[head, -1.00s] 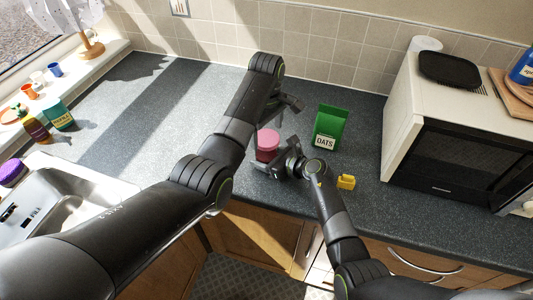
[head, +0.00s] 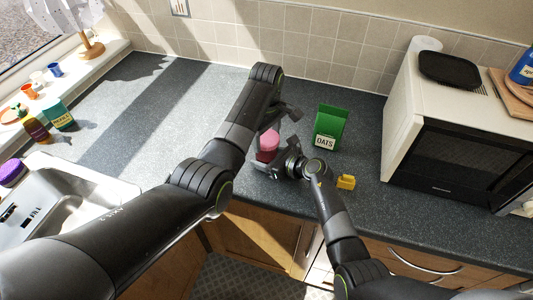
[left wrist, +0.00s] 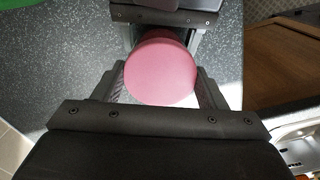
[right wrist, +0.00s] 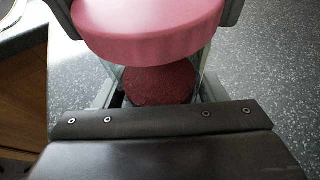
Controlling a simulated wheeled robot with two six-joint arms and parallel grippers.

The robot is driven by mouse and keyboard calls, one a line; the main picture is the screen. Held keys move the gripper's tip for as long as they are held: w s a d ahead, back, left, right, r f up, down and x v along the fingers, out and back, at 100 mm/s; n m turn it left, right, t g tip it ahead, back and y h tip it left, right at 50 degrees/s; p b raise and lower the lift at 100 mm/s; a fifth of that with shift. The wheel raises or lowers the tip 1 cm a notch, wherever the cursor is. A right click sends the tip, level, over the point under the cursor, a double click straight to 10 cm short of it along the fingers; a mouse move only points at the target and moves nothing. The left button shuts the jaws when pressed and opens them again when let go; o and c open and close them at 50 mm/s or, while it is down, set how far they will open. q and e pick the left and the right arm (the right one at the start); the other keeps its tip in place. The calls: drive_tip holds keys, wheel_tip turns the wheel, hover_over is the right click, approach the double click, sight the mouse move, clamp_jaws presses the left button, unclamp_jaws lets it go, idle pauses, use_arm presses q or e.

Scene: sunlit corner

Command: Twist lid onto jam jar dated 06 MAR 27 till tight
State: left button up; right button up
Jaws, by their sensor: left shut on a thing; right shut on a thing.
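The pink lid (head: 268,139) is on top of the jam jar (head: 266,155), level as far as I can see. My left gripper (left wrist: 160,78) is shut on the lid, one finger on each side of it. My right gripper (right wrist: 157,88) is shut on the jar, whose dark red jam (right wrist: 160,84) shows between the fingers, under the pink lid (right wrist: 150,30). The jar stands on the counter. No date label is readable, and I cannot tell how tightly the lid sits.
A green oats packet (head: 330,127) and a small yellow block (head: 346,182) stand just right of the jar. The microwave (head: 450,150) is farther right. The sink (head: 65,205) is at the left. The grey counter (head: 150,110) behind the left arm is clear.

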use_arm(q)
drive_tip(key=m, duration=1.2)
drive_tip(key=shift+m, duration=0.3)
drive_tip(key=m, duration=1)
drive_tip(key=shift+m, duration=0.4)
drive_tip(key=m, duration=0.4)
drive_tip(key=shift+m, duration=0.3)
drive_tip(key=m, duration=0.4)
drive_tip(key=o, duration=1.1)
drive_tip(key=shift+f, duration=0.1)
